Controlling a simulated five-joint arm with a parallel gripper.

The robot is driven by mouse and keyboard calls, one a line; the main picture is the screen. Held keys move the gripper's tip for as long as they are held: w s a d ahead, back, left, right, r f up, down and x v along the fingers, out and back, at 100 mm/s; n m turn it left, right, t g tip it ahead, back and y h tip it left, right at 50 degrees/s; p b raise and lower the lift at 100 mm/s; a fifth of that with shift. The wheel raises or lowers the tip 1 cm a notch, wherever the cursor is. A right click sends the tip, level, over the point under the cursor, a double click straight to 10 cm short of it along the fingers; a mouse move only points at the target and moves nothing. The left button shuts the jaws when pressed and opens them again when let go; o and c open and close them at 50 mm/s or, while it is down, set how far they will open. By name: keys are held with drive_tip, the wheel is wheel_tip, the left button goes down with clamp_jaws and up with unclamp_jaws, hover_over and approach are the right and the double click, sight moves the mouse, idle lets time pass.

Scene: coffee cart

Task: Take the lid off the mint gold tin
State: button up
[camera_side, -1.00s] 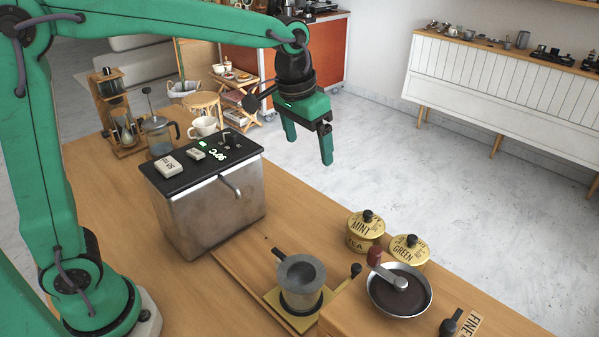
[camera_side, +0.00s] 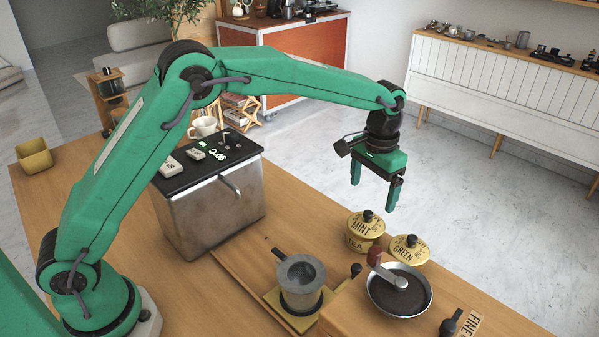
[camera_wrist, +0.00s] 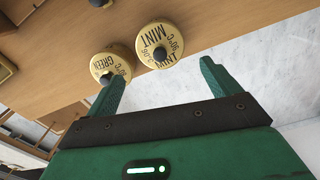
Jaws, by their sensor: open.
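The mint gold tin (camera_side: 362,243) stands upright on the wooden counter, with its gold lid (camera_side: 354,224) on and a black knob (camera_side: 368,215) on top. The wrist view shows the same lid (camera_wrist: 150,40), marked MINT, from above. My gripper (camera_side: 376,197) is open and empty, fingers pointing down, above the mint tin and apart from it. In the wrist view, my gripper (camera_wrist: 160,82) has its two fingers spread, with the mint lid ahead of and between them.
The green gold tin (camera_side: 409,249) stands close to the right of the mint tin. A bowl of dark grounds (camera_side: 385,303) with a red-handled tool is just in front. A metal pot (camera_side: 301,275) and a steel machine (camera_side: 205,215) stand to the left.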

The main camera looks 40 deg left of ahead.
sight(368, 212)
drive_tip(key=shift+f, duration=3.9)
drive_tip(key=c, duration=1.3)
drive_tip(key=shift+s+f, duration=0.1)
drive_tip(key=shift+f, duration=0.05)
drive_tip(key=shift+c, duration=0.5)
